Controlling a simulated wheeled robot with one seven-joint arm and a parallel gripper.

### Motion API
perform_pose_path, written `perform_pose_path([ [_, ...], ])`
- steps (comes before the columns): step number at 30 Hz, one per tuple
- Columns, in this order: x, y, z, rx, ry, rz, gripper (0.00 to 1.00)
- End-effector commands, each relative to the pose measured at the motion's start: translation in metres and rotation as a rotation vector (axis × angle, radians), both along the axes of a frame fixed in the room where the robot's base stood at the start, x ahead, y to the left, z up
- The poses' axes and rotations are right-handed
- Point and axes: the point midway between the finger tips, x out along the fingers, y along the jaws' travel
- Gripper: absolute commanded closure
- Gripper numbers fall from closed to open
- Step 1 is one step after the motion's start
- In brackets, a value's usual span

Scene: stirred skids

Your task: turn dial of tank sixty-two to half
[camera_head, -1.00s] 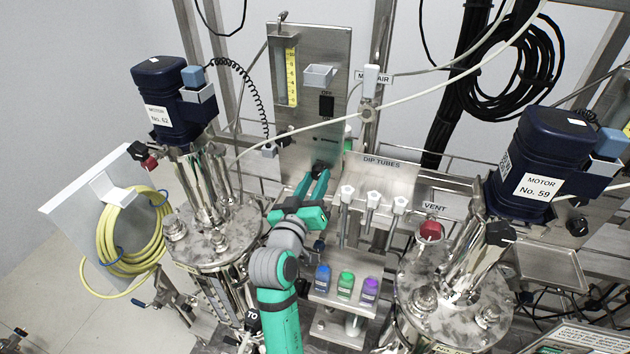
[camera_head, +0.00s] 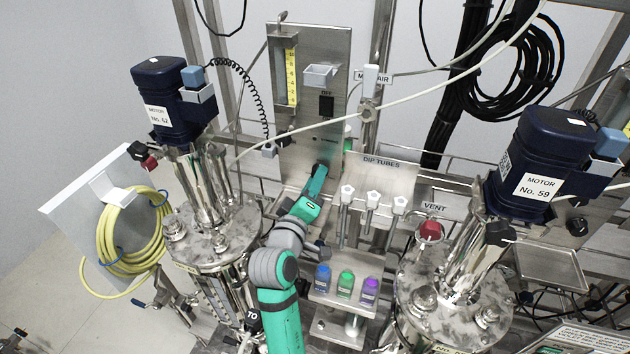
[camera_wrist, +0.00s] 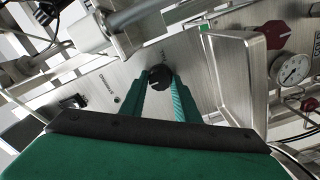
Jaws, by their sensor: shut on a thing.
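A black dial (camera_wrist: 159,76) sits on the steel panel (camera_head: 315,75) that stands between the two tanks. In the wrist view the two teal fingers of my gripper (camera_wrist: 158,88) lie on either side of the dial, shut on it. In the head view my gripper (camera_head: 318,174) reaches up to the panel's lower part, and its fingers mostly hide the dial. Tank sixty-two (camera_head: 222,248) stands at left under a dark blue motor labelled No. 62 (camera_head: 165,112). The scale marks around the dial are too small to read.
A steel plate (camera_wrist: 235,75) stands close right of the fingers in the wrist view. A white hose crosses above. Motor No. 59 (camera_head: 545,150) is at right.

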Motion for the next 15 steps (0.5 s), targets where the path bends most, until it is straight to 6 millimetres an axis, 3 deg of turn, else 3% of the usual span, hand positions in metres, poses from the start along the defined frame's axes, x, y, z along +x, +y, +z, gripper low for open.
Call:
perform_pose_path([
  [12, 0.0002, 0.0022, 0.0007, -0.006, 0.001, 0.004, 0.94],
  [13, 0.0002, 0.0022, 0.0007, -0.006, 0.001, 0.004, 0.67],
  [15, 0.0001, 0.0020, 0.0007, -0.006, 0.001, 0.004, 0.53],
])
